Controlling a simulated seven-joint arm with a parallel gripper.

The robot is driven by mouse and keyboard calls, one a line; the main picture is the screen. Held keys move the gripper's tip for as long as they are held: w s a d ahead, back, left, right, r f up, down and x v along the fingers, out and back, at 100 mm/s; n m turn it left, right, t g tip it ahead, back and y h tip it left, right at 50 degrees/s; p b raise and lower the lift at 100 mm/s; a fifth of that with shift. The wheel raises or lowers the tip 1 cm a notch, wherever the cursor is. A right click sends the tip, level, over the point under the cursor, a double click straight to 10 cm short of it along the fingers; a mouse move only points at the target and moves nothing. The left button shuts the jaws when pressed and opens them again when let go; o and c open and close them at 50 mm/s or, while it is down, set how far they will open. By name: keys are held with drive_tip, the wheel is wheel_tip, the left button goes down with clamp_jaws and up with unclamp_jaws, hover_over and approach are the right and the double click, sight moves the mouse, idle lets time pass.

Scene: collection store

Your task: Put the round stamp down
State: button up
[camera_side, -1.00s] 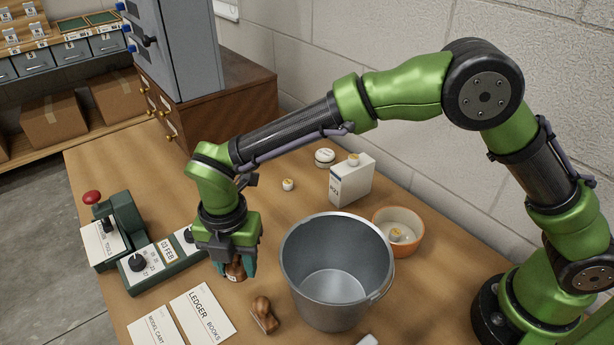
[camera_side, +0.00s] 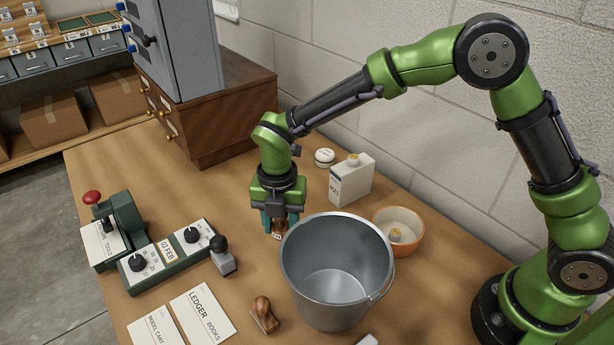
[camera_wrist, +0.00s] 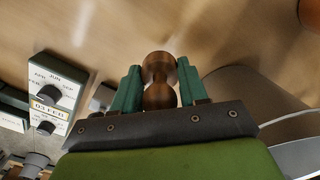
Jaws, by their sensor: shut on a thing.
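My gripper (camera_side: 280,223) is shut on the round stamp (camera_side: 278,234), which has a dark wooden handle. It holds the stamp upright, low over the table, just behind and left of the metal bucket's rim. Whether the stamp's base touches the table is unclear. In the wrist view the stamp's turned brown handle (camera_wrist: 158,68) sits between the two green fingers. The stamp's underside is hidden there.
The metal bucket (camera_side: 291,285) stands close on the right. Another wooden-handled stamp (camera_side: 264,314) and a black-knobbed stamp (camera_side: 222,258) are nearer the front. The green date device (camera_side: 165,258) is left. A white canister (camera_side: 350,182) stands behind right. Table left of my gripper is clear.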

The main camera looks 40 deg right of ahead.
sight(282, 237)
drive_tip(key=shift+f, duration=2.25)
drive_tip(key=shift+f, duration=0.15)
drive_tip(key=o, duration=1)
drive_tip(key=shift+o, duration=0.2)
